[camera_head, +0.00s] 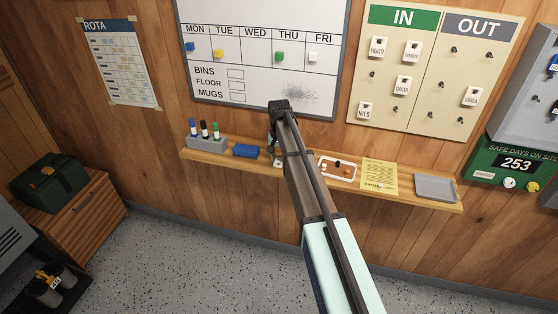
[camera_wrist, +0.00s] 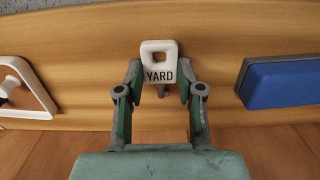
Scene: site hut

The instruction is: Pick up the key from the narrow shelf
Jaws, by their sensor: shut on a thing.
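The key shows as a white tag marked YARD (camera_wrist: 159,62) with a square hole, seen in the wrist view against the wooden narrow shelf (camera_wrist: 90,60). My gripper (camera_wrist: 160,92) is shut on the key, its fingers on both sides of the tag's lower end. The metal part of the key is hidden. In the head view my arm reaches over the narrow shelf (camera_head: 222,160), and the tag (camera_head: 278,163) shows small beside my gripper (camera_head: 273,151). I cannot tell whether the key still touches the shelf.
A blue eraser (camera_head: 246,151) and a marker holder (camera_head: 206,142) stand left of my gripper. To its right are a white-rimmed tray (camera_head: 323,175), a yellow sheet (camera_head: 379,173) and a grey tray (camera_head: 435,187). A whiteboard (camera_head: 262,62) hangs above.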

